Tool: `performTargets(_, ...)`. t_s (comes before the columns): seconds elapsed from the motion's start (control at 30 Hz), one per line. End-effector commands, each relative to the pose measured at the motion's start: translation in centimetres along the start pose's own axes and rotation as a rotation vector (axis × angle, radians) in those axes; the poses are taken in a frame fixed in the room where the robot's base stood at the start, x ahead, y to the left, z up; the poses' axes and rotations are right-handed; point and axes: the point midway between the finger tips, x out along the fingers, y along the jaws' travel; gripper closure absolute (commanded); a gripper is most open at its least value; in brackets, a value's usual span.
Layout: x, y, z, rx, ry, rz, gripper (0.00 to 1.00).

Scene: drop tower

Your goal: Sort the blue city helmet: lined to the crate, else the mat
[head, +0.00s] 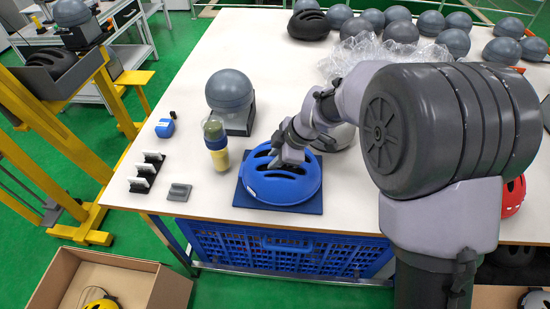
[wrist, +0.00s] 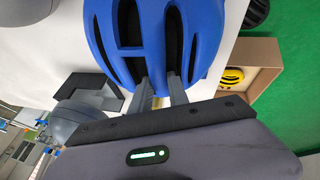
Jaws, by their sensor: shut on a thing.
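The blue city helmet (head: 279,182) is upright, shell up, over the dark blue mat (head: 313,208) near the table's front edge. I cannot tell whether it rests on the mat or hangs just above it. My gripper (head: 288,157) comes down on its top and is shut on it. In the wrist view my gripper (wrist: 160,82) has its two fingers at the vents, on either side of a rib of the helmet (wrist: 110,38). The vents look dark, and the inside is hidden, so no lining can be seen. A blue slatted crate (head: 278,250) stands below the table's front edge.
Left of the helmet stand a yellow-and-grey bottle (head: 215,143), a grey headform (head: 229,92), a small blue item (head: 165,128) and black-and-white holders (head: 146,172). Headforms and clear plastic wrap (head: 375,55) fill the back. A cardboard box (head: 115,280) stands on the floor, front left.

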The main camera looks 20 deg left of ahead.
Motion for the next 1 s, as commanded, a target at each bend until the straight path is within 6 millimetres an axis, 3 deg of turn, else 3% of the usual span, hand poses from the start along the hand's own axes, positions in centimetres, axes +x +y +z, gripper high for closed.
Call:
performTargets(0.3,0.1,0.0,0.04,0.0,0.0,0.001,1.0)
performTargets(0.33,0.1,0.0,0.04,0.0,0.0,0.001,0.75)
performTargets(0.43,0.11,-0.01,0.04,0.0,0.0,0.001,0.56)
performTargets(0.47,0.11,-0.01,0.04,0.0,0.0,0.001,0.54)
performTargets(0.57,0.11,-0.01,0.04,0.0,0.0,0.001,0.54)
performTargets(0.6,0.14,-0.04,0.06,0.0,0.0,0.0,0.68)
performTargets(1.0,-0.65,0.22,-0.28,0.0,0.0,0.001,0.68)
